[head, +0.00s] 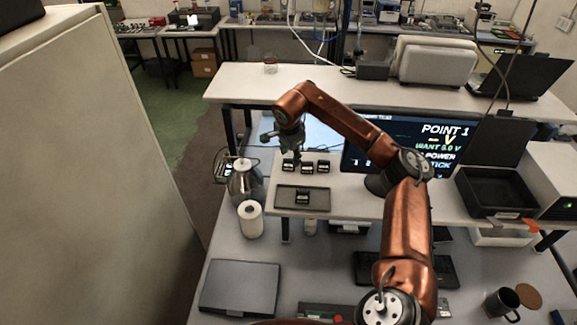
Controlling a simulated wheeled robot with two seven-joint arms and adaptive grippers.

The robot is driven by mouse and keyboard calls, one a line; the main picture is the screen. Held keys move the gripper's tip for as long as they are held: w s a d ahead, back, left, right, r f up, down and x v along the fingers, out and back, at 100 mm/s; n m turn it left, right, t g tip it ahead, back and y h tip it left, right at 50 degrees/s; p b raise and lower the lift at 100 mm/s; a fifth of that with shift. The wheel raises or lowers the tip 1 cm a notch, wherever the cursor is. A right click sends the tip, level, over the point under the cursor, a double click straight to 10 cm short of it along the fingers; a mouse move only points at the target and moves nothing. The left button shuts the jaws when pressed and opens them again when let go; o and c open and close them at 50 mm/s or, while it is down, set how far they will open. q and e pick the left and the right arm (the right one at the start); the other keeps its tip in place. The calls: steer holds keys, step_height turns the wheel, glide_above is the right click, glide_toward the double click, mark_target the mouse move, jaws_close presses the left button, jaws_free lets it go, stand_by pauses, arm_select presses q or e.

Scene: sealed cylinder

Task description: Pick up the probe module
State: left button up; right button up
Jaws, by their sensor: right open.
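Several small dark modules with pale green markings are in the head view. Three stand in a row on the white raised bench: a left one (288,165), a middle one (307,168) and a right one (323,166). Another dark module (302,197) sits on a grey tray (280,204) in front of the row. I cannot tell by looks which is the probe module. My right gripper (297,155) is open and points down just above and behind the row, near the left and middle modules. Its fingertips are small and partly unclear. My left gripper is not in view.
A glass-and-metal vessel (245,183) and a white paper roll (249,220) stand left of the tray. A monitor (410,146) stands right of the row. A black bin (492,193) is farther right. A closed laptop (240,287) lies on the lower table.

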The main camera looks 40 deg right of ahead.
mark_target(289, 159)
steer(key=w+n, duration=0.1)
steer(key=n, duration=0.2)
steer(key=w+d+f+n, duration=0.1)
steer(key=n, duration=0.2)
steer(key=w+n, duration=0.1)
steer(key=n, duration=0.2)
steer(key=shift+w+d+f+h, duration=0.15)
steer(key=shift+w+d+h, duration=0.15)
steer(key=shift+h, duration=0.1)
steer(key=p+x, duration=0.2)
steer(key=x, duration=0.4)
steer(key=shift+f+p, duration=0.3)
steer(key=shift+w+d+f+t, duration=0.2)
steer(key=shift+f+t, duration=0.1)
steer(key=shift+f, duration=0.2)
steer(key=shift+a, duration=0.1)
steer(key=c, duration=0.9)
steer(key=shift+r, duration=0.1)
steer(key=shift+c, duration=0.2)
